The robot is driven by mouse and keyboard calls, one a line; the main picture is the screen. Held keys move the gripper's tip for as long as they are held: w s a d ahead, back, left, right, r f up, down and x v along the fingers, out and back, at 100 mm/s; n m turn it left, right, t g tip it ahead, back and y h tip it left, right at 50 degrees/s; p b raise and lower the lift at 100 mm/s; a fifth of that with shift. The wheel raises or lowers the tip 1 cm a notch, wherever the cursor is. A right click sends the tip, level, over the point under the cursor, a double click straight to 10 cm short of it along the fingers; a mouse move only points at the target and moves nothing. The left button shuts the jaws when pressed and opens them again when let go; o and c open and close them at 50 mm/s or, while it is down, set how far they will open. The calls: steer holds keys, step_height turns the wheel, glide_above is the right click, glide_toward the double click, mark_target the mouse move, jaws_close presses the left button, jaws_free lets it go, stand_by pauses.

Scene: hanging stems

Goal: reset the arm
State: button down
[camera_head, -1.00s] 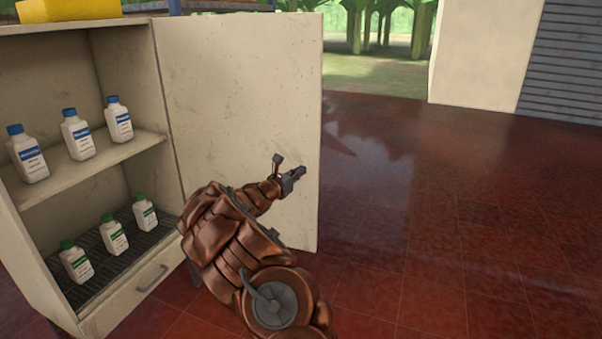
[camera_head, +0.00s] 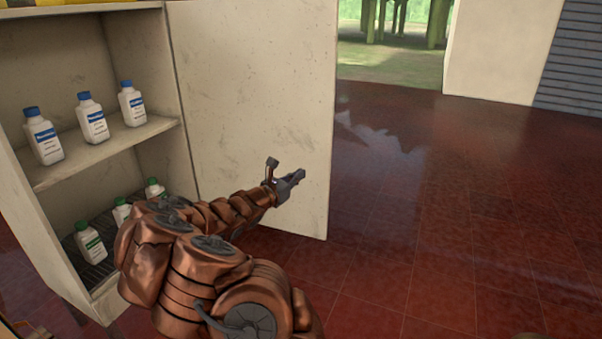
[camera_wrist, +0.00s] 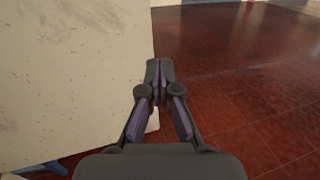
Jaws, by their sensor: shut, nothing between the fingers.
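My gripper (camera_head: 299,177) is shut and empty at the end of my copper arm, in front of the open cabinet door (camera_head: 255,110). In the wrist view my gripper (camera_wrist: 159,65) shows its two fingers together, over the door's edge and the red floor. The door (camera_wrist: 70,75) fills the left of that view. I cannot tell the gap between the gripper and the door.
The cabinet (camera_head: 95,50) stands open at left. Its upper shelf holds three blue-capped bottles (camera_head: 94,120). Its lower shelf holds green-capped bottles (camera_head: 90,243), partly hidden by my arm. The red tiled floor (camera_head: 450,210) is clear at right. A pale wall (camera_head: 500,50) stands behind.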

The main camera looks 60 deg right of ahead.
steer(key=shift+a, duration=0.2)
steer(key=s+a+r+m+g+y, duration=0.2)
steer(key=s+a+r+m, duration=0.15)
steer(key=a+m, duration=0.25)
steer(key=s+a+r+m+g+y, duration=0.1)
steer(key=s+a+r+m+y, duration=0.15)
steer(key=a+r+m, duration=0.35)
steer(key=s+a+f+m+t+y, duration=0.1)
steer(key=s+a+f+y, duration=0.3)
steer(key=a, duration=1.1)
steer(key=s+a+f+m+t+y, duration=0.15)
steer(key=a+f+y, duration=0.35)
steer(key=a, duration=0.9)
steer(key=s+a+f+m+t+y, duration=0.15)
steer(key=a+f+y, duration=0.3)
steer(key=a, duration=1.05)
step_height(320, 180, up, 20)
steer(key=s+a+t+p, duration=0.1)
steer(key=p, duration=1.8)
steer(key=shift+s, duration=0.25)
